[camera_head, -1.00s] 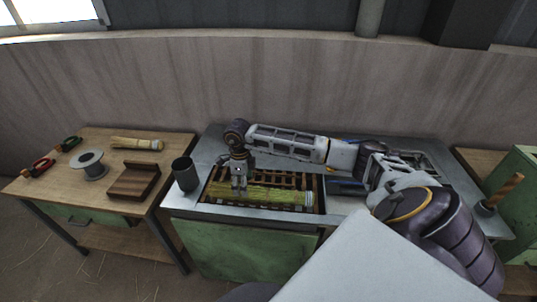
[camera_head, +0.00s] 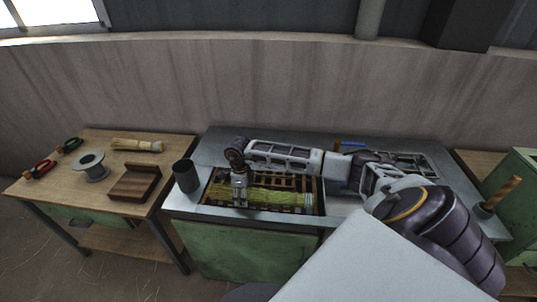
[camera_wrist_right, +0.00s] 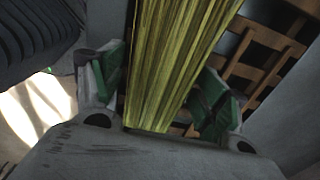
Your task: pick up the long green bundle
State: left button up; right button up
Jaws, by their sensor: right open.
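The long green bundle (camera_head: 270,198) lies lengthwise in a recessed wooden-slatted tray (camera_head: 283,181) in the metal bench. Its right end has a pale band. My right gripper (camera_head: 240,203) points down over the bundle's left part and hides some of it. In the right wrist view, the bundle (camera_wrist_right: 180,60) runs between the two green-padded fingers (camera_wrist_right: 165,100). The jaws are open, one finger on each side of the bundle. Contact with the pads cannot be made out. My left gripper is not in view.
A dark cup (camera_head: 186,175) stands on the bench just left of the tray. A holder with a wooden handle (camera_head: 500,191) stands at right.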

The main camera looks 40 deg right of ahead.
jog(key=shift+f, duration=0.15)
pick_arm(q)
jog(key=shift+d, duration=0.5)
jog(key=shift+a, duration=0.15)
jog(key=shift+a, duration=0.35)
pick_arm(e)
jog(key=c, duration=1.1)
jog(key=shift+c, duration=0.2)
